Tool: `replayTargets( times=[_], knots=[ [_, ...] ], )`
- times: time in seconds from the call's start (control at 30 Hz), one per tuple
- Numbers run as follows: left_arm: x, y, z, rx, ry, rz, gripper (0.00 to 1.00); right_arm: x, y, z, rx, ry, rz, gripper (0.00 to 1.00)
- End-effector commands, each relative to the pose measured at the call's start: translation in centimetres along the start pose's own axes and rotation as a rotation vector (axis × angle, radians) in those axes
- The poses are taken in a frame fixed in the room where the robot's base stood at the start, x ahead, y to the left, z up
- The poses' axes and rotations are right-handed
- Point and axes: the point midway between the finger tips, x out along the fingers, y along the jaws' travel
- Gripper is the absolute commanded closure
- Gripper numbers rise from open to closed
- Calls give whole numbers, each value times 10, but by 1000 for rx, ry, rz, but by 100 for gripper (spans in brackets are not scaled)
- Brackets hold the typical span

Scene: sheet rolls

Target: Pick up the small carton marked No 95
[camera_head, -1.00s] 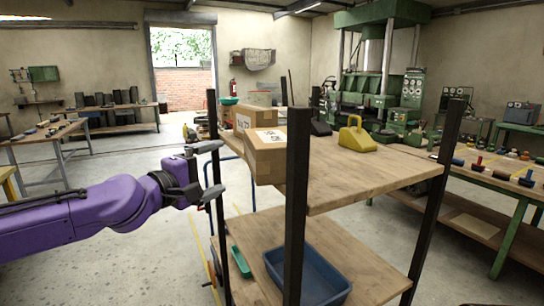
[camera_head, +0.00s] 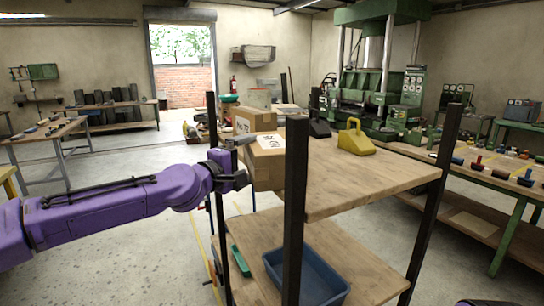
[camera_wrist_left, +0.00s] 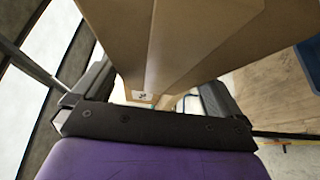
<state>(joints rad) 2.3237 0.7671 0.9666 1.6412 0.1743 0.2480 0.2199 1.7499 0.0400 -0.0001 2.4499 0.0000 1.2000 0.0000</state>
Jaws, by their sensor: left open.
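A brown carton (camera_head: 268,168) with a white label on top stands at the left end of the upper wooden shelf; its marking is too small to read surely. A second brown carton (camera_head: 247,118) with a printed label is just behind it. My left gripper (camera_head: 243,161) is open at the near carton's left side, one finger along its upper edge. In the left wrist view the carton (camera_wrist_left: 180,35) fills the space before the palm, between the spread fingers (camera_wrist_left: 158,92). Contact cannot be told. My right gripper is out of view.
Dark posts (camera_head: 296,210) rise at the shelf corners, one close to the right of the carton. A yellow weight-like object (camera_head: 355,141) sits farther back on the upper shelf (camera_head: 365,180), with clear wood around it. A blue tray (camera_head: 305,277) is on the lower shelf.

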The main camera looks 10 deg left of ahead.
Motion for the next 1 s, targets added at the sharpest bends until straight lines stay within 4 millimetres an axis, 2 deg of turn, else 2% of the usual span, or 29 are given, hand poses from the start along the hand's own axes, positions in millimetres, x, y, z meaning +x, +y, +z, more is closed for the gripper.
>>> replayTargets(
  times=[0.03, 0.2, 0.27, 0.3, 0.57, 0.67, 0.9, 1.0],
  knots=[
    [0, 0, 0, 0, 0, 0, 10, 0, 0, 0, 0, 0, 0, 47],
    [0, 0, 0, 0, 0, 0, 65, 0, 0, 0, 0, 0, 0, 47],
    [0, 0, 0, 0, 0, 0, 85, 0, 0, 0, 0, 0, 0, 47],
    [-1, 4, 0, -1, 2, 7, 88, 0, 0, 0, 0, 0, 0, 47],
    [-1, 10, 0, 1, 2, 7, 88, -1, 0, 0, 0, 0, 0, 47],
    [-1, 27, 1, 4, 1, 9, 88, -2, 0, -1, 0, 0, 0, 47],
    [-1, 79, 1, 5, 2, 9, 88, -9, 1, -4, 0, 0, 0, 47],
    [-1, 94, 0, 2, 2, 7, 88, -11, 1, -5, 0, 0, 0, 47]
  ],
)
